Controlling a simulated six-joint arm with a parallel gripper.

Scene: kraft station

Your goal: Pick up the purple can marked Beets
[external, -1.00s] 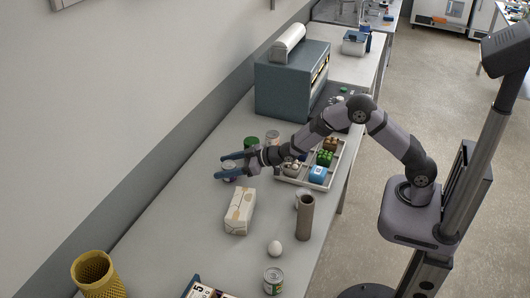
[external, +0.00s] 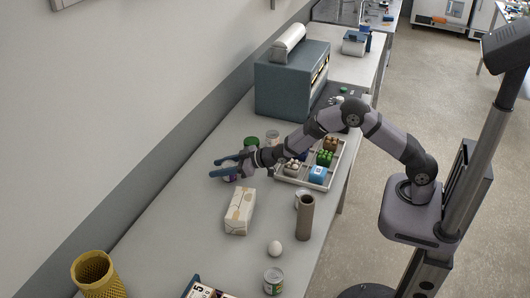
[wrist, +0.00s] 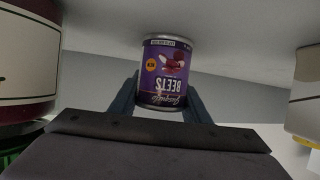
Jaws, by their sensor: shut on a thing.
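The purple can marked Beets (wrist: 165,75) stands between the two blue fingers of my gripper (wrist: 165,100) in the wrist view; its label reads upside down there. In the external view my gripper (external: 224,167) is over the left part of the bench, and only a small purple part of the can (external: 231,177) shows under the fingers. My gripper is shut on the can. I cannot tell whether the can is clear of the bench top.
A patterned carton (external: 239,211) lies just in front of my gripper. A divided tray (external: 315,185) with several items is to the right. A brown tube (external: 305,217), an egg (external: 275,248) and another can (external: 273,281) stand nearer.

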